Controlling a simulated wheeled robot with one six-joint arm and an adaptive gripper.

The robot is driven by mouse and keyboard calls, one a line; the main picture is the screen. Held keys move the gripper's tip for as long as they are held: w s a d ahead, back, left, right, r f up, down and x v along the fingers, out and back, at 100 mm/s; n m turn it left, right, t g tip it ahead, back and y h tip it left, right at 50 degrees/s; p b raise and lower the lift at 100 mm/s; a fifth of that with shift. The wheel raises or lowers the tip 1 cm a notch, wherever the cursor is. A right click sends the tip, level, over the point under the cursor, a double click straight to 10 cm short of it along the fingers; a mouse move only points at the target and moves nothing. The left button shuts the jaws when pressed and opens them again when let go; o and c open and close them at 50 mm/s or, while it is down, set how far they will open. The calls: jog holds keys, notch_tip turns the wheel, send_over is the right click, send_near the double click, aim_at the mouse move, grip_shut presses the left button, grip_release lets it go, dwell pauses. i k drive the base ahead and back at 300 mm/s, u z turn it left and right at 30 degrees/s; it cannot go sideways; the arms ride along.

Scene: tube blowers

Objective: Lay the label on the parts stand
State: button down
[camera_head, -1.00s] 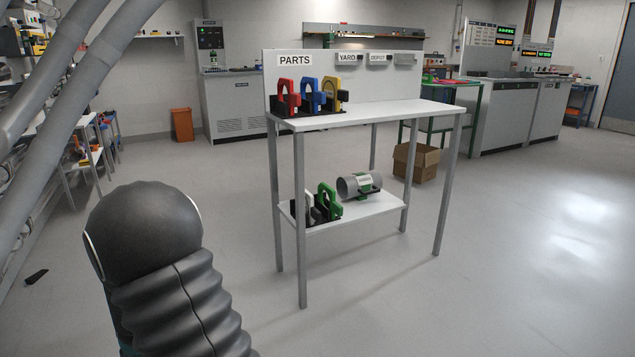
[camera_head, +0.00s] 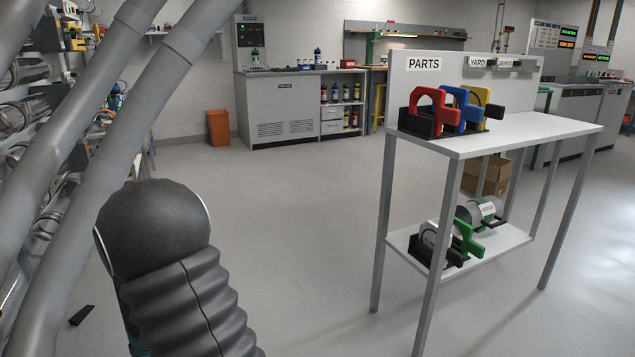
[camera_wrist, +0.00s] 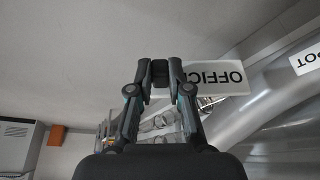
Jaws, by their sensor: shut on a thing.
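The parts stand (camera_head: 540,133) is a white two-level table at the right in the head view. Its back panel carries a PARTS sign. Red (camera_head: 431,97), blue (camera_head: 462,100) and yellow (camera_head: 486,97) clamp-like pieces stand in black holders at its left end. Bare top lies to their right. The label sticks out to the right of the fingers. My gripper is outside the head view, away from the stand.
The lower shelf (camera_head: 507,240) holds a green piece, a grey one and a grey tube (camera_head: 484,209). YARD and DEPOT signs are on the back panel. A cardboard box (camera_head: 487,174) stands behind the stand. Open floor lies left of it. An orange bin (camera_head: 218,128) is by the wall.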

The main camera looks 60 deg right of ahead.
aim_at(537, 124)
jog(key=i, duration=0.6)
jog(key=z, duration=3.75)
jog(key=i, duration=0.7)
jog(key=z, duration=0.05)
